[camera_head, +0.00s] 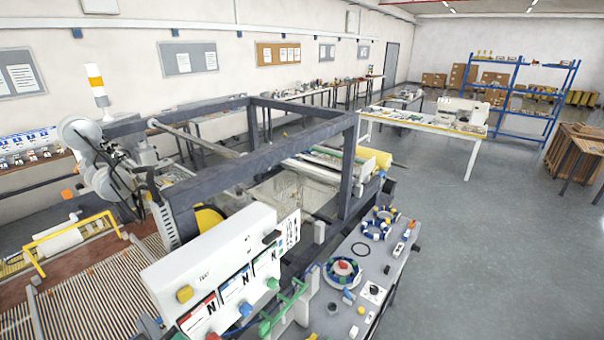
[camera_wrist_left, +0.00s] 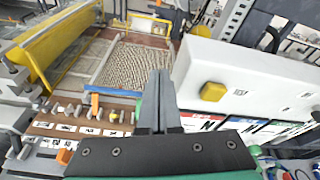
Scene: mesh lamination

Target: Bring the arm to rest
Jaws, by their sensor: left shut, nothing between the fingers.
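My left gripper (camera_wrist_left: 159,78) is shut and empty in the left wrist view, its two grey fingers together and pointing up the picture. A dark plate with bolts and a green body shows below the fingers. The fingers are in front of the left end of a white control panel (camera_wrist_left: 250,65) in that view; I cannot tell the gap between them. I cannot make out the left gripper clearly in the head view. No right gripper shows in either view.
The white control panel (camera_head: 222,262) stands before a dark machine frame (camera_head: 262,148). A yellow rail (camera_head: 70,236) and a ribbed bed (camera_head: 85,292) lie left. A grey bench (camera_head: 340,308) with coloured parts stands right of the panel. The floor (camera_head: 490,250) at right is open.

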